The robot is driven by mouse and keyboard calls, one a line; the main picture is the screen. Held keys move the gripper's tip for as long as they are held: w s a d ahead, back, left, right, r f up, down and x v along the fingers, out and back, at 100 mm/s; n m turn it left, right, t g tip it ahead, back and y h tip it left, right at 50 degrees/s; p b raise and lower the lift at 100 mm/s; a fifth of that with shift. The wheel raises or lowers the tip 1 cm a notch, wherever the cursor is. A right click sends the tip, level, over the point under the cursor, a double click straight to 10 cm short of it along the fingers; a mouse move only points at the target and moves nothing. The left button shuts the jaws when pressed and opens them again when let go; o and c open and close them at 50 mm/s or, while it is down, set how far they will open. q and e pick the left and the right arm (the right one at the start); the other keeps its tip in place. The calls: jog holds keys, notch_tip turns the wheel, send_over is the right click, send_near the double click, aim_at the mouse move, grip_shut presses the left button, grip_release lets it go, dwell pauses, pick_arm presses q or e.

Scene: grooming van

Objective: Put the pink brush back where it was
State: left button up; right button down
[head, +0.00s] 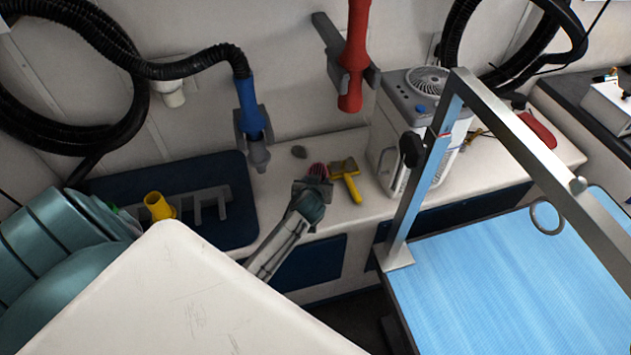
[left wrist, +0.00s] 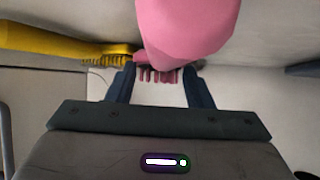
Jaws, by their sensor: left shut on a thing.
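The pink brush (head: 318,170) is at my left gripper (head: 312,187), over the white counter by the back wall. In the left wrist view, the brush's pink body (left wrist: 188,28) fills the top middle and its bristles (left wrist: 160,76) show between the two dark fingers of my left gripper (left wrist: 162,80). The gripper is shut on the brush. I cannot tell whether the brush touches the counter. My right gripper is in neither view.
A yellow brush (head: 346,178) lies close to the right of the pink one. A dark blue tray (head: 240,200) is left; a blue dryer nozzle (head: 249,108) hangs nearby. A white-grey machine (head: 390,130) and blue-topped table (head: 500,280) stand right.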

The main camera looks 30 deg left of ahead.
pick_arm(q)
jog(key=shift+f, duration=0.2)
dwell(0.4)
jog(key=o, duration=1.2)
jog(key=shift+c, duration=0.2)
jog(key=b+v, duration=0.2)
jog(key=v, duration=0.7)
jog(key=shift+s+d+r, duration=0.15)
jog(key=shift+s+d, duration=0.05)
jog(key=shift+s, duration=0.15)
jog(key=shift+s+d+r, duration=0.15)
jog(key=shift+s+r, duration=0.2)
